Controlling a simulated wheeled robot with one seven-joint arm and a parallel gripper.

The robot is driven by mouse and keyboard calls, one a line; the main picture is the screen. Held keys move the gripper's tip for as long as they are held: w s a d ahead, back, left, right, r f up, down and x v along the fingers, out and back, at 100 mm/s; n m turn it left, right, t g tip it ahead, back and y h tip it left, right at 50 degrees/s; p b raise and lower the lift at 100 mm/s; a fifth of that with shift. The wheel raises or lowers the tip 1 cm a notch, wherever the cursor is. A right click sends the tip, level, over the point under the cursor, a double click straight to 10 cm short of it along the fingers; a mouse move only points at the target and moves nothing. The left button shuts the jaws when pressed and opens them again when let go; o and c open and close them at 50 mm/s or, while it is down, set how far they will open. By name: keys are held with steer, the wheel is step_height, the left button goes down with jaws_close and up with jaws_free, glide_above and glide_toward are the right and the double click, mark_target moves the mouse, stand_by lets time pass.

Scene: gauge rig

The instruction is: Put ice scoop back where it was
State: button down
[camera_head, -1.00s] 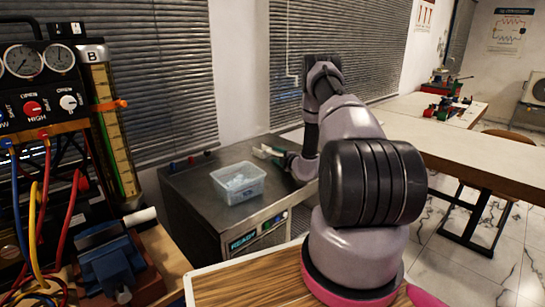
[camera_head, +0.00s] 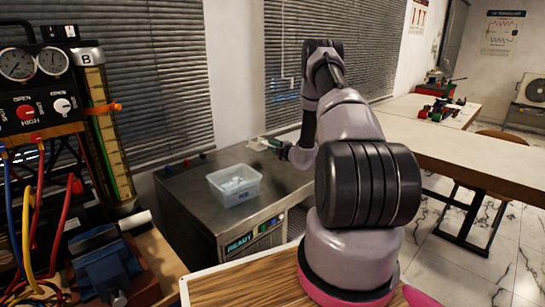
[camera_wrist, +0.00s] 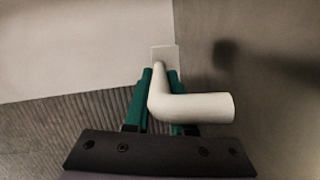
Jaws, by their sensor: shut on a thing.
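My gripper (camera_head: 272,147) is over the far right part of the steel counter, near the window blinds. In the wrist view its green fingers (camera_wrist: 160,76) are shut on a pale, bent piece, the ice scoop (camera_wrist: 195,106). A lighter flat end of the scoop shows beyond the fingertips, and the bent part points right. In the head view the scoop (camera_head: 257,143) is small and pale, just left of the gripper. I cannot tell whether it touches the counter or wall. A clear bin (camera_head: 236,199) marked ICE, with pale ice in it, stands nearer on the counter.
The steel counter (camera_head: 188,199) has free room around the bin and small knobs at its back left. Blinds (camera_head: 305,60) and wall stand behind. A gauge panel (camera_head: 40,95) and blue vise (camera_head: 103,265) are at left; a long table (camera_head: 460,150) is at right.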

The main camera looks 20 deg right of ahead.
steer(key=r, duration=0.2)
steer(key=s+r, duration=0.1)
steer(key=r, duration=0.1)
steer(key=shift+d, duration=0.25)
steer(key=s, duration=0.2)
steer(key=s+d, duration=0.1)
steer(key=s, duration=0.1)
steer(key=s+d+f, duration=0.1)
steer(key=s, duration=0.1)
steer(key=shift+f, duration=0.1)
steer(key=shift+s+f, duration=0.15)
steer(key=shift+f, duration=3.9)
steer(key=c, duration=0.7)
jaws_free()
